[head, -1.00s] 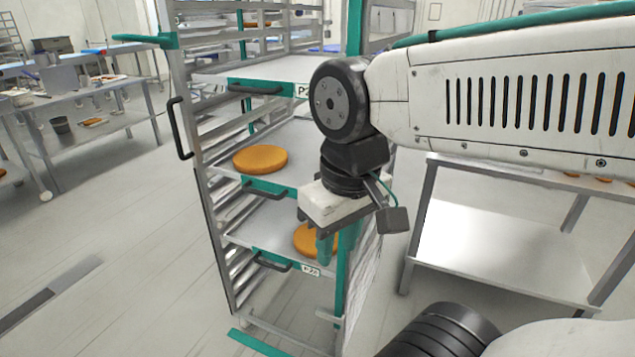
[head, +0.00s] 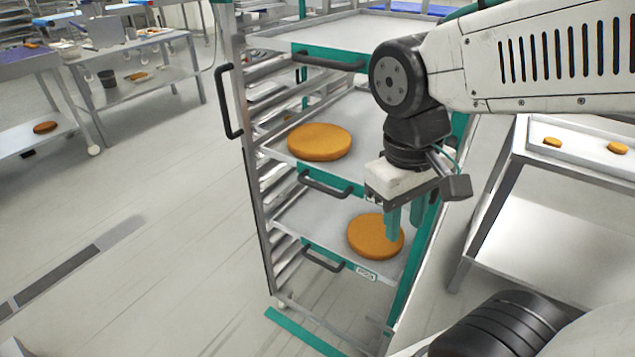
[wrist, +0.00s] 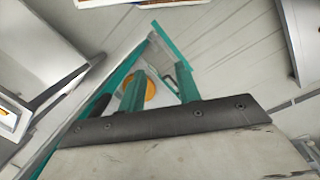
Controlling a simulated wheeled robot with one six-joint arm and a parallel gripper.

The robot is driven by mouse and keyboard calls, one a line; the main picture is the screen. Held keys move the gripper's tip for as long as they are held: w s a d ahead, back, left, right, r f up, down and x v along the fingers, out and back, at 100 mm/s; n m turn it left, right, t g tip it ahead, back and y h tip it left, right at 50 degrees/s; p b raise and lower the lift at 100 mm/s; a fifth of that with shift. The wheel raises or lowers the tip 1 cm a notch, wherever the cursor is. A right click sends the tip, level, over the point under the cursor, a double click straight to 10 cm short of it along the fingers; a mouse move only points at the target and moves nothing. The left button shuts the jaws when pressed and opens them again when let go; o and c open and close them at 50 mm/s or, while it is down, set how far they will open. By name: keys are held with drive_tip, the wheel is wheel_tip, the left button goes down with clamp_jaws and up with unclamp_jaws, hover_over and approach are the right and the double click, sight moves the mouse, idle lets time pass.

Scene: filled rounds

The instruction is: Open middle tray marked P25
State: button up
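The rack holds three visible trays, each with a teal front and a dark handle. The middle tray (head: 368,118) carries a round orange cake (head: 320,142); its handle (head: 325,185) faces me. Its label is not visible. The top tray (head: 340,33) has its handle (head: 328,60) at the front. The bottom tray (head: 305,222) holds another cake (head: 376,238) and has a label (head: 366,274) too small to read. My gripper (head: 405,220) points down, empty, right of the middle handle and apart from it. In the wrist view its teal fingers (wrist: 160,90) are spread.
The rack's frame (head: 252,150) has a tall side handle (head: 228,102) on the left. A steel table (head: 530,215) with a tray of small orange pieces stands close at right. Worktables (head: 140,80) stand at back left. The floor at left is clear.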

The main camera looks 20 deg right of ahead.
drive_tip(key=w+f+n+g+h, duration=0.2)
drive_tip(key=w+f+h, duration=0.2)
drive_tip(key=f, duration=0.1)
drive_tip(key=n+t+h, duration=0.4)
drive_tip(key=t+h, duration=0.4)
drive_tip(key=t, duration=0.4)
approach(318, 189)
drive_tip(key=r+x, duration=0.1)
drive_tip(key=x, duration=0.7)
drive_tip(key=f+x, duration=0.1)
drive_tip(key=x, duration=0.2)
drive_tip(key=shift+s, duration=0.1)
clamp_jaws()
